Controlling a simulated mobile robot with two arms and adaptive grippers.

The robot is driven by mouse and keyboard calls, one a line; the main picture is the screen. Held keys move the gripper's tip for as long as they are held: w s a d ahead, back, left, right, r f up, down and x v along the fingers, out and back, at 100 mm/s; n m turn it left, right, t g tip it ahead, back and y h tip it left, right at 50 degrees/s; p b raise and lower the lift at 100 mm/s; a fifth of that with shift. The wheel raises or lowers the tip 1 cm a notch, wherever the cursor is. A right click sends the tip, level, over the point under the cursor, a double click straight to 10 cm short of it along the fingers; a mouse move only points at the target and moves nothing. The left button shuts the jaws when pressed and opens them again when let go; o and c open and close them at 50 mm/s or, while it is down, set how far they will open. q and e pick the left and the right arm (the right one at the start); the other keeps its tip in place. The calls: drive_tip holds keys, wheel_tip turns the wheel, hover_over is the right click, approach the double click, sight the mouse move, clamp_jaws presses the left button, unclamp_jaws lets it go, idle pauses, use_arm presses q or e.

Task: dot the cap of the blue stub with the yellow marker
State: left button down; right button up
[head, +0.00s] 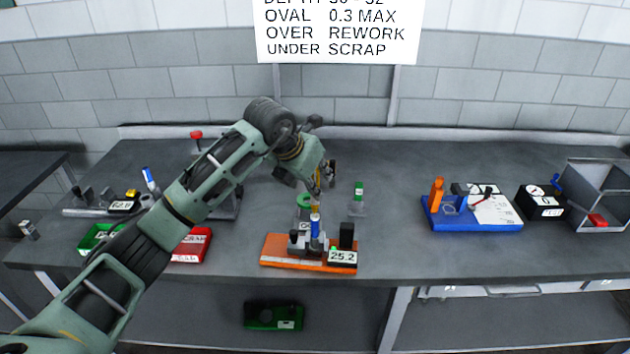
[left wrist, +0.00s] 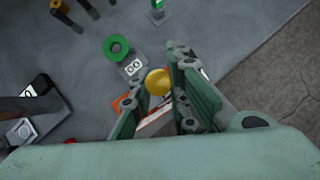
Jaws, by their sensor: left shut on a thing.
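My left gripper (head: 318,185) points down above the orange fixture (head: 275,250) and is shut on the yellow marker (head: 315,204). In the left wrist view the marker's round yellow end (left wrist: 158,82) shows between the two fingers (left wrist: 157,100). The blue stub (head: 315,227) stands upright in the orange fixture, directly below the marker. The marker's lower end is at or just above the stub's cap; I cannot tell whether they touch. In the left wrist view the stub is hidden beneath the marker and fingers. My right gripper is not in view.
A display reading 25.2 (head: 342,257) and a black block (head: 347,235) stand on the fixture's right. Behind are a green ring (head: 304,200) and a green-topped stub (head: 358,192). The bench between is clear.

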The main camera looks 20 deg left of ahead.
use_arm(q)
drive_tip(key=shift+f, duration=0.15)
idle(0.6)
drive_tip(key=shift+f+b, duration=0.35)
drive_tip(key=shift+b, duration=0.05)
idle(0.6)
drive_tip(key=shift+r, duration=0.1)
drive_tip(key=shift+r+p, duration=1.85)
drive_tip(key=shift+r, duration=1.6)
drive_tip(key=shift+f, duration=0.1)
